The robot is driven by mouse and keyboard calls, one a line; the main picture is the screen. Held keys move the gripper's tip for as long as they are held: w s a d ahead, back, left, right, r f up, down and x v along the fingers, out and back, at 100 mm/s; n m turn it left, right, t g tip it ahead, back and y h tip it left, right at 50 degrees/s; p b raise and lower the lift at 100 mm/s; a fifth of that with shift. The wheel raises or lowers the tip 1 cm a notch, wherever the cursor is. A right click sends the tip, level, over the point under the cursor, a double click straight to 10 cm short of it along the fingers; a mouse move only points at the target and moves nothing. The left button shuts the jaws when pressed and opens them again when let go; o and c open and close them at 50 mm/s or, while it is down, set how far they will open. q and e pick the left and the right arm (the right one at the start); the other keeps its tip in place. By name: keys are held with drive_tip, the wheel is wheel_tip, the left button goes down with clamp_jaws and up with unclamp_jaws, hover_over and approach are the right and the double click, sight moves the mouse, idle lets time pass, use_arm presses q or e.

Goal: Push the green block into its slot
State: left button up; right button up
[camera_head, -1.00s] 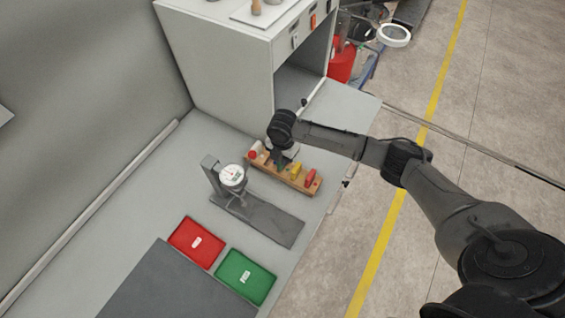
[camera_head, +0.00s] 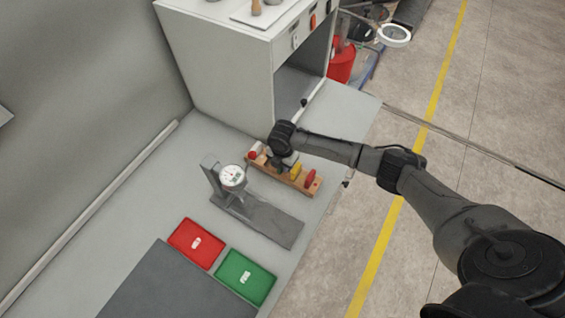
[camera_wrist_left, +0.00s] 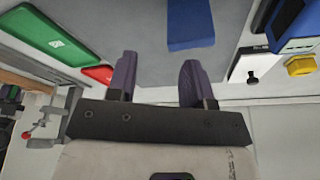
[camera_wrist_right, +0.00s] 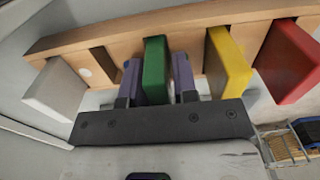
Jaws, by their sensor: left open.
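The green block (camera_wrist_right: 155,70) is upright at the wooden rack (camera_wrist_right: 122,33), between the white and yellow blocks. My right gripper (camera_wrist_right: 157,80) has one finger on each side of it, close against its faces, and looks shut on it. How deep the block sits in its slot cannot be told. In the head view the rack (camera_head: 298,182) lies on the bench under my right gripper (camera_head: 277,167), which hides most of the green block. My left gripper (camera_wrist_left: 156,80) is open and empty above the bench.
The rack also bears a white block (camera_wrist_right: 56,90), a yellow block (camera_wrist_right: 228,62) and a red block (camera_wrist_right: 287,60). A dial gauge stand (camera_head: 265,217) is beside the rack. A red tray (camera_head: 196,242) and a green tray (camera_head: 246,277) lie nearer. A blue block (camera_wrist_left: 190,25) shows in the left wrist view.

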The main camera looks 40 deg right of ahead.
drive_tip(key=shift+o, duration=1.2)
drive_tip(key=shift+r, duration=0.15)
wheel_tip(320, 180, up, 12)
drive_tip(key=shift+r, duration=0.1)
drive_tip(key=s+a+f+m, duration=0.2)
drive_tip(key=s+a, duration=0.2)
drive_tip(key=s, duration=0.1)
drive_tip(key=s+a+f+m+t+y, duration=0.1)
drive_tip(key=s+a+f+m, duration=0.2)
drive_tip(key=s+a, duration=0.2)
drive_tip(key=s+a+f+m+t+y, duration=0.1)
drive_tip(key=s+a+f+m, duration=0.1)
drive_tip(key=s+a, duration=0.3)
drive_tip(key=shift+s+f+m, duration=0.25)
drive_tip(key=shift+f+m, duration=0.15)
drive_tip(key=shift+f, duration=0.2)
drive_tip(key=s+m, duration=0.2)
drive_tip(key=s, duration=0.1)
drive_tip(key=s+m+t, duration=0.1)
drive_tip(key=s+m, duration=0.1)
drive_tip(key=shift+s+a+r+m, duration=0.2)
drive_tip(key=shift+s+m, duration=0.1)
drive_tip(key=shift+s, duration=0.1)
drive_tip(key=s+d+r+m+h, duration=0.1)
drive_tip(key=s+d+r+m, duration=0.1)
drive_tip(key=s+d+m, duration=0.2)
drive_tip(key=s+m, duration=0.3)
drive_tip(key=s, duration=0.1)
drive_tip(key=shift+s+t+h, duration=0.3)
drive_tip(key=shift+h, duration=0.1)
